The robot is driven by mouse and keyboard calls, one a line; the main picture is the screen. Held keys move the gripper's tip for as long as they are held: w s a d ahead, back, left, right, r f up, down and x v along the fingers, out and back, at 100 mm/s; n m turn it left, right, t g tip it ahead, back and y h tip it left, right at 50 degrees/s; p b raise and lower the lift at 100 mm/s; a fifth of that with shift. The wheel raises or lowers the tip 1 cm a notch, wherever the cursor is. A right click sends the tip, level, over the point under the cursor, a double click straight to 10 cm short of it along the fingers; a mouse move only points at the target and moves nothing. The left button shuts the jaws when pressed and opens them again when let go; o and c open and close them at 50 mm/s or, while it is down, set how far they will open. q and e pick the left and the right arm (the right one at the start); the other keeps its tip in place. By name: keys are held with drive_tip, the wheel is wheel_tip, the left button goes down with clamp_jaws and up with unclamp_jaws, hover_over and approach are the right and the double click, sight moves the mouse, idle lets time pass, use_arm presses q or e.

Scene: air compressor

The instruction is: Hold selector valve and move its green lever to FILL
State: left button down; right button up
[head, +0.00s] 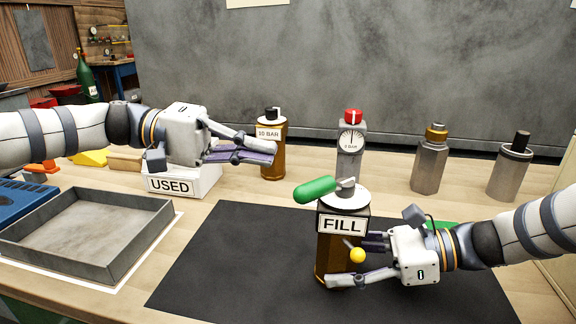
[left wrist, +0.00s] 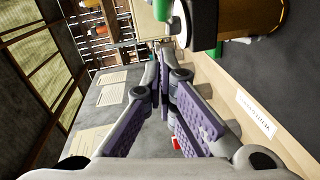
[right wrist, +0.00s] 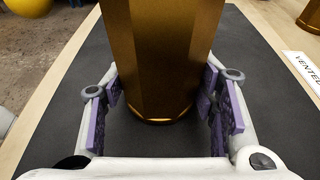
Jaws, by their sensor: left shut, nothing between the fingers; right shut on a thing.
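The selector valve (head: 333,250) stands upright on the black mat, with an amber body, a white top and a FILL label facing me. Its green lever (head: 315,189) points left from the top. My right gripper (head: 350,262) is shut around the lower amber body, which also shows between its fingers in the right wrist view (right wrist: 162,60). My left gripper (head: 274,150) is shut and empty, above and behind the lever, apart from it. In the left wrist view its closed fingertips (left wrist: 165,52) are below the green lever (left wrist: 164,10) in the picture.
A grey tray (head: 90,235) is at left. A 10 BAR bottle (head: 271,160), a gauge with a red cap (head: 351,145) and two grey bottles (head: 430,165) stand behind. The mat (head: 235,270) left of the valve is clear.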

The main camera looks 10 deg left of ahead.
sight(324, 191)
use_arm(q)
drive_tip(key=shift+s+d+f, duration=0.2)
drive_tip(key=shift+s+d, duration=0.25)
drive_tip(key=shift+d, duration=0.35)
drive_tip(key=shift+s+d+f, duration=0.15)
drive_tip(key=shift+s+d, duration=0.25)
drive_tip(key=shift+d, duration=0.45)
drive_tip(key=shift+s+d+f, duration=0.2)
drive_tip(key=shift+s+d, duration=0.25)
drive_tip(key=shift+d, duration=0.35)
drive_tip(key=shift+s, duration=0.1)
drive_tip(key=shift+s+n+t, duration=0.15)
drive_tip(key=shift+n+t, duration=0.25)
drive_tip(key=shift+t, duration=0.2)
